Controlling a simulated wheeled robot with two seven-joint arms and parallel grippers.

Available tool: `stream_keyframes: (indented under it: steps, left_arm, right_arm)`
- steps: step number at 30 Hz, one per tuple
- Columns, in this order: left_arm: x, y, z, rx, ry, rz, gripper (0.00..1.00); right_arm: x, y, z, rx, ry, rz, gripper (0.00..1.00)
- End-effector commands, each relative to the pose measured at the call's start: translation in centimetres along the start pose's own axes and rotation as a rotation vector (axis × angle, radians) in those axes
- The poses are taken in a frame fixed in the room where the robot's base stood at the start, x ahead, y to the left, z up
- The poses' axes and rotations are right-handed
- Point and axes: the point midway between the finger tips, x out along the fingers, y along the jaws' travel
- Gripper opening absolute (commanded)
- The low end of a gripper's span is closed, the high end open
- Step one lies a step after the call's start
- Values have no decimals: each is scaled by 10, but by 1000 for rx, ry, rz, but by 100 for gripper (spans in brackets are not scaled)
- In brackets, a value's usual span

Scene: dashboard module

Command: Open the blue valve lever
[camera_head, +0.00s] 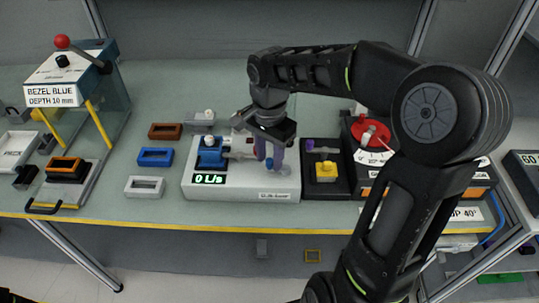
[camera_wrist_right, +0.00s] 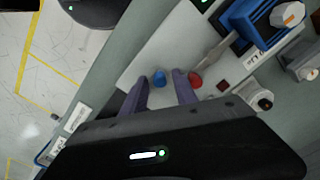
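A white flow unit (camera_head: 230,188) sits on the bench with a display reading 0 L/s. On its left part is a blue block (camera_head: 211,156) with a white knob on top; in the right wrist view a blue body with a white cap (camera_wrist_right: 288,14) shows at upper right. My right gripper (camera_head: 270,162) points down over the unit's right part. A small blue piece (camera_wrist_right: 159,77), possibly the valve lever, shows between its two spread purple fingers in the right wrist view. A red piece (camera_wrist_right: 195,80) is just beside the right finger. I cannot tell whether the fingers touch anything. My left gripper is not in view.
A black tray with a yellow block (camera_head: 326,172) stands right of the unit, then a red dial (camera_head: 370,132). Blue (camera_head: 155,157), brown (camera_head: 165,131) and white (camera_head: 145,187) bezels lie to the left. The bezel press (camera_head: 72,80) stands at far left.

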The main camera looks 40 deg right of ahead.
Motion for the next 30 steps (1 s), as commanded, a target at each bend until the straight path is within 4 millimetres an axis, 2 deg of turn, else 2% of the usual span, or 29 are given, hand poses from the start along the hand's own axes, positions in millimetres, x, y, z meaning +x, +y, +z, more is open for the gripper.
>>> stream_keyframes:
  steps: [1,12,30]
  left_arm:
    - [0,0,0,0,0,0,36]
    - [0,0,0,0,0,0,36]
    - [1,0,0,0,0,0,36]
  right_arm:
    - [0,0,0,0,0,0,29]
    - [0,0,0,0,0,0,0]
    - [0,1,1,-29,0,0,0]
